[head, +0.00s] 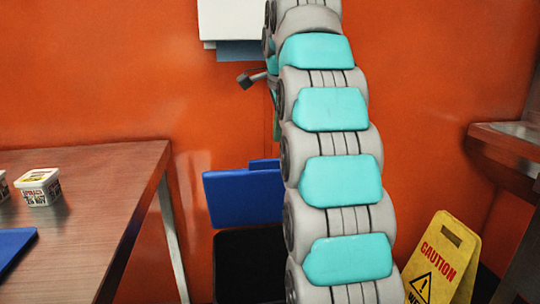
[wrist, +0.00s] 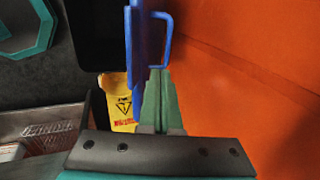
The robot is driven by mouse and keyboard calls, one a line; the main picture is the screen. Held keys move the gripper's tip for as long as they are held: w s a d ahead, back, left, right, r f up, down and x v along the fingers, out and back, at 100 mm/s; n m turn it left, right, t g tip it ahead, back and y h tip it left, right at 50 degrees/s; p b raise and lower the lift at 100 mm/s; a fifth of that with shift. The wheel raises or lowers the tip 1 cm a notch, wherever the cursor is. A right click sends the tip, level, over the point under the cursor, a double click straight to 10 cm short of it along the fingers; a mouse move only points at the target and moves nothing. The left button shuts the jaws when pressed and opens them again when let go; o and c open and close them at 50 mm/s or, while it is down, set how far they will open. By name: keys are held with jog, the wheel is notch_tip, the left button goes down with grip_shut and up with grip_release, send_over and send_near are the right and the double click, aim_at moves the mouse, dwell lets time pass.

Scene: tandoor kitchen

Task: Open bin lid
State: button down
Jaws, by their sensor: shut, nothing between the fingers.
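The bin's blue lid (head: 243,199) stands raised and tilted up against the orange wall side in the head view, partly hidden by my arm. The dark bin (head: 250,268) is below it, and its black opening (wrist: 95,35) shows in the wrist view. In the wrist view the lid (wrist: 134,60) is seen nearly edge-on, with its blue loop handle (wrist: 168,38) on the right. My gripper (wrist: 157,72), with green fingers, is shut and empty, close beside the lid on the handle side. I cannot tell whether it touches the lid.
A brown table (head: 105,190) with small white tubs (head: 38,187) and a blue board (head: 12,245) is at left. A yellow caution sign (head: 440,262) stands at lower right, below a metal sink (head: 510,145). The orange wall (head: 90,70) is close behind.

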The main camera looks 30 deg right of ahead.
aim_at(275, 160)
jog(key=b+x, duration=0.2)
jog(key=x, duration=0.1)
jog(key=shift+s, duration=0.1)
jog(key=shift+x, duration=3.5)
jog(key=shift+r, duration=0.15)
